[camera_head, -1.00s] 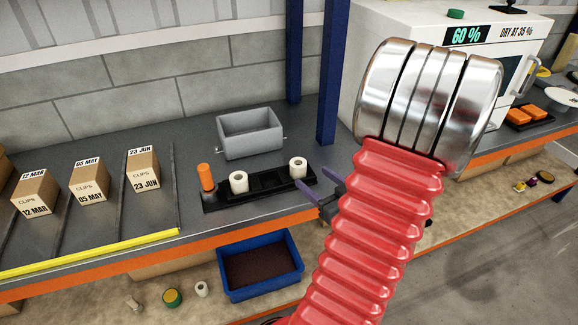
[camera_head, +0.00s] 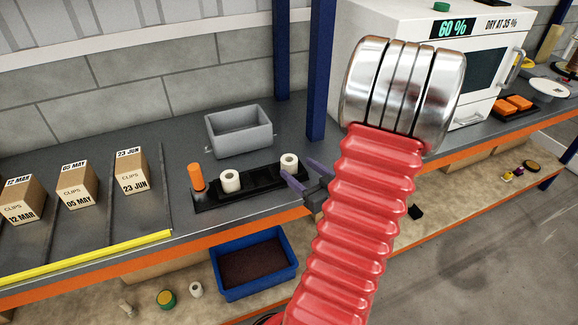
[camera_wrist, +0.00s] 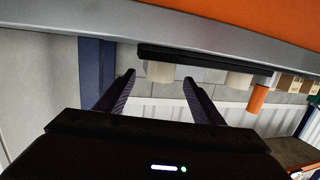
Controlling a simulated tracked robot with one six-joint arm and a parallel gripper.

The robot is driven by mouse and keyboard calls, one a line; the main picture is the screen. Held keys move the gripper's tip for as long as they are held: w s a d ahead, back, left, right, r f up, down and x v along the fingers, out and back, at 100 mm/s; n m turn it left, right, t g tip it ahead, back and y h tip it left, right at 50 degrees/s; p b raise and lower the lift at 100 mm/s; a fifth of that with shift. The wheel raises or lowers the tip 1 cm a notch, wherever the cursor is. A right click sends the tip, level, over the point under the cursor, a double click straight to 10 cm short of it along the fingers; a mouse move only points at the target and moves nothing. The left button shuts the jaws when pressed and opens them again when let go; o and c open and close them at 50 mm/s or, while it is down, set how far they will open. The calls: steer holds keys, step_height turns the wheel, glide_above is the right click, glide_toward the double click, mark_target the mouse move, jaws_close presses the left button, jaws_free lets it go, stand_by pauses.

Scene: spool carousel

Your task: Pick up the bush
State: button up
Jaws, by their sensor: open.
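A white bush (camera_head: 289,161) with a hole in its top stands upright at the right end of a black tray (camera_head: 262,178). A second white bush (camera_head: 230,181) stands near the tray's left end. A third white ring-like piece (camera_head: 196,289) lies on the lower shelf. My gripper (camera_head: 297,168) is open and empty, just in front of the right-hand bush. In the wrist view the scene looks upside down. The nearer bush (camera_wrist: 160,72) appears between the fingertips there, with a gap on both sides. I cannot tell how far beyond the tips it is.
An orange cylinder (camera_head: 196,177) stands at the tray's left end. A grey bin (camera_head: 240,140) is behind the tray. A blue post (camera_head: 316,90) rises behind my gripper. A blue crate (camera_head: 250,294) sits below. Dated boxes (camera_head: 76,186) stand at the left.

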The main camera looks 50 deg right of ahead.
mark_target(287, 161)
steer(key=shift+x, duration=2.3)
steer(key=shift+w, duration=0.1)
steer(key=shift+x, duration=2.5)
steer(key=shift+a, duration=0.1)
steer(key=shift+c, duration=0.2)
steer(key=c, duration=1.1)
steer(key=shift+c, duration=0.2)
step_height(287, 161, up, 10)
